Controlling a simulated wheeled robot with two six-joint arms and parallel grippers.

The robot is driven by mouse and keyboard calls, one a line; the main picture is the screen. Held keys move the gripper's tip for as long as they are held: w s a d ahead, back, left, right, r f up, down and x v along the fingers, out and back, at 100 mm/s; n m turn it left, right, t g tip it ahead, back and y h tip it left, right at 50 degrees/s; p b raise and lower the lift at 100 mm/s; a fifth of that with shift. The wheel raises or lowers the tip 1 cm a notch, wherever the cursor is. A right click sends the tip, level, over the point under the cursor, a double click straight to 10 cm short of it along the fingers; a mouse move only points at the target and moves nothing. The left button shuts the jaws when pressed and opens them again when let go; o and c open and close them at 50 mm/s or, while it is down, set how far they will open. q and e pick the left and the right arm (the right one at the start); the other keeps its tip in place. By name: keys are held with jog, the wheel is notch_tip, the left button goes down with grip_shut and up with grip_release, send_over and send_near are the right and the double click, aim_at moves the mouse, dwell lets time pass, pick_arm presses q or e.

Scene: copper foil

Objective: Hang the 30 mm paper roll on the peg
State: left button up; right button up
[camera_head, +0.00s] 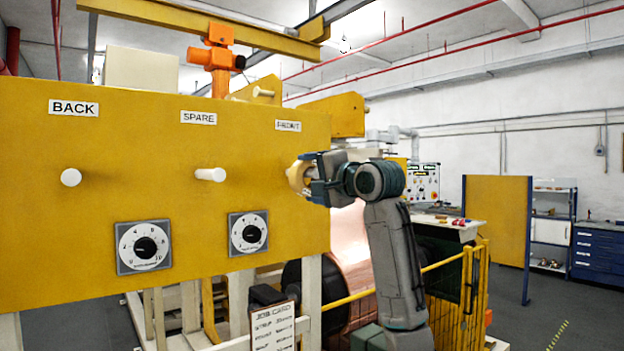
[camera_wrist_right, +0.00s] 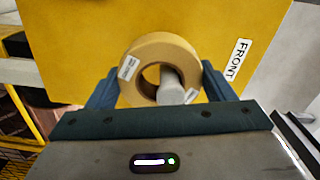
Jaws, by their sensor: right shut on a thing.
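The tan paper roll (camera_head: 297,176) is a thick ring at the right end of the yellow panel, under the FRONT sign. In the right wrist view the roll (camera_wrist_right: 135,90) sits between the two blue fingers of my right gripper (camera_wrist_right: 160,88), which is shut on it. A grey peg (camera_wrist_right: 172,88) shows in the roll's hole, toward its lower right, and seems to stick out through it. How far the roll is along the peg I cannot tell. In the head view my right gripper (camera_head: 308,180) hides this peg. My left gripper is out of view.
The yellow panel (camera_head: 120,215) also carries a white peg (camera_head: 70,177) under the BACK sign and another (camera_head: 210,174) under the SPARE sign. Two dials (camera_head: 143,247) sit below these pegs. A copper foil roll (camera_head: 350,250) lies behind my right arm. A yellow railing (camera_head: 470,290) stands to the right.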

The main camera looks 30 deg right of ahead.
jog(key=o, duration=1.1)
jog(key=shift+s, duration=0.15)
